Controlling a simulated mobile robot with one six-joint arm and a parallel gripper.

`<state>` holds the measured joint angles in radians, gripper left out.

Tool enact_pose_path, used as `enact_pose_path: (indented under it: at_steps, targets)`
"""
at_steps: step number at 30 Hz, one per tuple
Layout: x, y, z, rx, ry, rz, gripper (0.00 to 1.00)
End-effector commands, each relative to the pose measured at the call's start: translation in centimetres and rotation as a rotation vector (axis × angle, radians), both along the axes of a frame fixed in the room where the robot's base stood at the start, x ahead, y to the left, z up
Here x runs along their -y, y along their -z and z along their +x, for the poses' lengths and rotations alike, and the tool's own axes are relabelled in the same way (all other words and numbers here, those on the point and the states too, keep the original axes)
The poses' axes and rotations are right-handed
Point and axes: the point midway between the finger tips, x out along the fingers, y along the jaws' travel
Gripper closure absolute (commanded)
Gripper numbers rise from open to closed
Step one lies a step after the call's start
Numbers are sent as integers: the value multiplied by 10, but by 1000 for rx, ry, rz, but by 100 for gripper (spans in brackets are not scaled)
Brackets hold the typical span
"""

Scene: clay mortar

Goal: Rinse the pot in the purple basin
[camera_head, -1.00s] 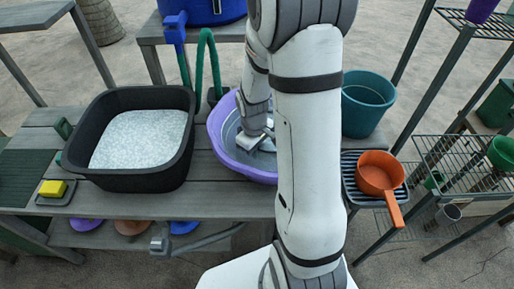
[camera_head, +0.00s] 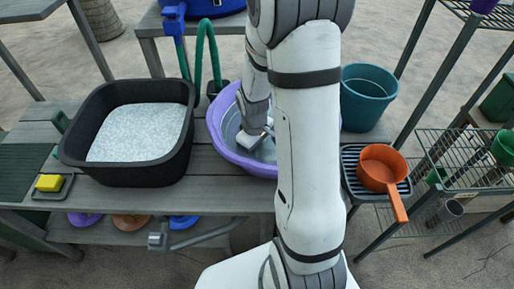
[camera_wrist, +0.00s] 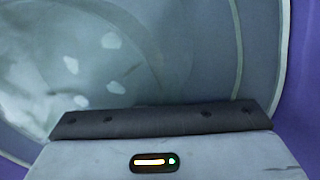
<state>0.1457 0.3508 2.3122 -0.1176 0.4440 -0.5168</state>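The purple basin (camera_head: 217,127) stands on the slatted bench in the middle, partly hidden behind my arm. Greyish water shows inside it. My gripper (camera_head: 256,142) reaches down into the basin; its fingertips are hidden. In the wrist view, the gripper's grey body and dark front edge fill the bottom, and no fingers show. The purple basin wall (camera_wrist: 298,75) shows at the right edge there. Grey water with pale patches and curved outlines lies ahead. I cannot make out a pot in the basin or whether the gripper holds one.
A teal bucket (camera_head: 368,98) stands behind right. An orange handled pan (camera_head: 379,172) sits on a black rack at right. A green hose (camera_head: 214,60) arches behind the basin.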

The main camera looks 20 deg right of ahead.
Motion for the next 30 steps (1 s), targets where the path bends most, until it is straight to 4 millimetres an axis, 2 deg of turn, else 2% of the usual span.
enact_pose_path:
  at_steps: [6,21,30]
  targets:
    - [0,5,0,1,0,0,100]
    - [1,2,0,1,1,0,100]
    - [-12,2,4,1,0,0,100]
